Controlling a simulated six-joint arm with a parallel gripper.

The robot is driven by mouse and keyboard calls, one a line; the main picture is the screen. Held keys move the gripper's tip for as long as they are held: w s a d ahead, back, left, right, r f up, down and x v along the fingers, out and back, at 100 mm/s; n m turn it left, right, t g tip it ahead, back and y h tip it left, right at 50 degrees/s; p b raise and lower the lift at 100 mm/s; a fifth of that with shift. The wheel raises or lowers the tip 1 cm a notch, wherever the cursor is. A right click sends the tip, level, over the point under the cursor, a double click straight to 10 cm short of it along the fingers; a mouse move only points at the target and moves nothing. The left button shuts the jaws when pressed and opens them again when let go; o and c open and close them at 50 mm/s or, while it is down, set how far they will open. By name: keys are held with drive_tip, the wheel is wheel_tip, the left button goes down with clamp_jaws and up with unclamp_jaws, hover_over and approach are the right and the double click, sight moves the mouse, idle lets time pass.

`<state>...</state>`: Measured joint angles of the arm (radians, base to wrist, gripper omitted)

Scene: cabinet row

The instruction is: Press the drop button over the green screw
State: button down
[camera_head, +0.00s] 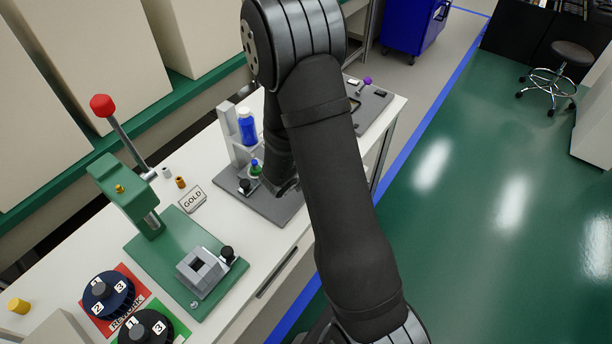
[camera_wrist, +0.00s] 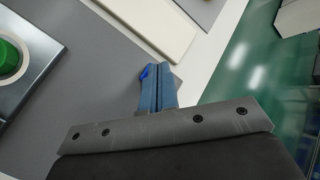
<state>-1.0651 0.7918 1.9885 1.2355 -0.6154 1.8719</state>
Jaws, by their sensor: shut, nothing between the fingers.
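In the wrist view my gripper (camera_wrist: 157,72) is shut, with its blue-grey fingers together and nothing between them. A small blue piece (camera_wrist: 144,72) shows at the left of the fingertips; I cannot tell what it is or whether they touch it. In the head view a small green part with a blue top (camera_head: 255,168) stands on the grey plate (camera_head: 279,209), left of my gripper. I cannot make out the drop button; my arm hides part of this station.
A light stand with a blue bottle (camera_head: 247,127) rises behind the green part, with a black knob (camera_head: 244,186) nearby. A green press (camera_head: 128,190) with a red-knobbed lever stands left. A GOLD sign (camera_head: 193,199) is between them. A purple-knobbed device (camera_head: 367,84) is at the far end.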

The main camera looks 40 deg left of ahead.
drive_tip(key=shift+f, duration=0.35)
drive_tip(key=shift+r, duration=0.1)
idle(0.4)
drive_tip(key=shift+r, duration=0.8)
drive_tip(key=shift+r, duration=2.5)
wheel_tip(320, 180, up, 4)
drive_tip(key=shift+f, duration=0.15)
drive_tip(key=shift+f, duration=0.15)
